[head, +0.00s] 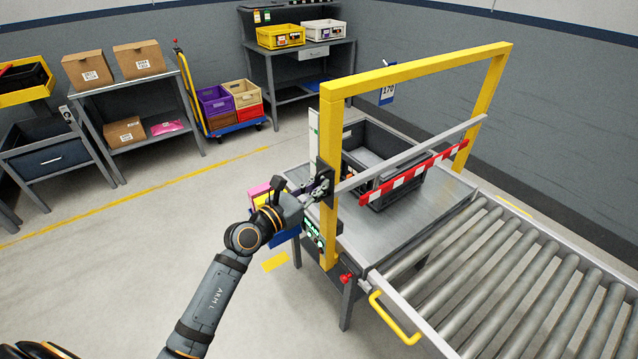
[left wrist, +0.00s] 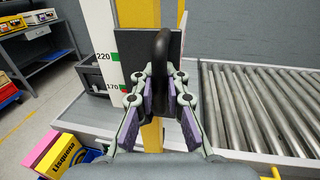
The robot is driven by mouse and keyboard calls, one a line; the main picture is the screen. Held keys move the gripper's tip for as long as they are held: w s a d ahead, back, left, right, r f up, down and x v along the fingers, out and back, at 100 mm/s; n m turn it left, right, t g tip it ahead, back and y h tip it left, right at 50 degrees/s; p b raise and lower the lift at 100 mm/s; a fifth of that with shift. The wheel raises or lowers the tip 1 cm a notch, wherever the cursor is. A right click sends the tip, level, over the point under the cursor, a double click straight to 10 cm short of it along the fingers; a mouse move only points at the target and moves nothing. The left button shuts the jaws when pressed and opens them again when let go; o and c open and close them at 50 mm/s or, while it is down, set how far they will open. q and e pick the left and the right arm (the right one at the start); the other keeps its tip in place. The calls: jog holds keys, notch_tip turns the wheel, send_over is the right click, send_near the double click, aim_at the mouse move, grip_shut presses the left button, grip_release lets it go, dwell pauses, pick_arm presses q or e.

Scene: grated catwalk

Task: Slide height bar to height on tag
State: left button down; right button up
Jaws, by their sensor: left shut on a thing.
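The height bar (head: 415,152) is a grey bar across a yellow gate frame (head: 422,68), with a red-and-white striped strip (head: 413,172) along it. A blue-and-white tag (head: 388,91) reading 170 hangs at the frame's top beam. My left gripper (head: 322,188) is at the near yellow post, shut on the black loop handle of the bar's slider; the handle (left wrist: 162,52) stands between the fingers in the left wrist view. A white scale (left wrist: 104,40) beside the post reads 220 and, lower, 170, with green marks. A small red spot shows near the 170 mark. My right gripper is out of view.
A dark crate (head: 385,140) sits on the metal table (head: 345,240) behind the bar. A roller conveyor (head: 500,275) runs at right, with a yellow handle (head: 395,318). A pink and yellow box (left wrist: 52,152) is close to the arm. Open floor lies left.

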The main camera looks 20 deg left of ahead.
pick_arm(q)
jog(key=c, duration=1.6)
grip_release()
jog(key=shift+r, duration=0.15)
jog(key=shift+c, duration=0.2)
jog(key=shift+o, duration=1.3)
jog(key=shift+s+a+r, duration=0.1)
jog(key=shift+s+a, duration=0.05)
jog(key=shift+s, duration=0.1)
jog(key=shift+w, duration=0.1)
jog(key=v, duration=0.7)
jog(key=shift+s, duration=0.25)
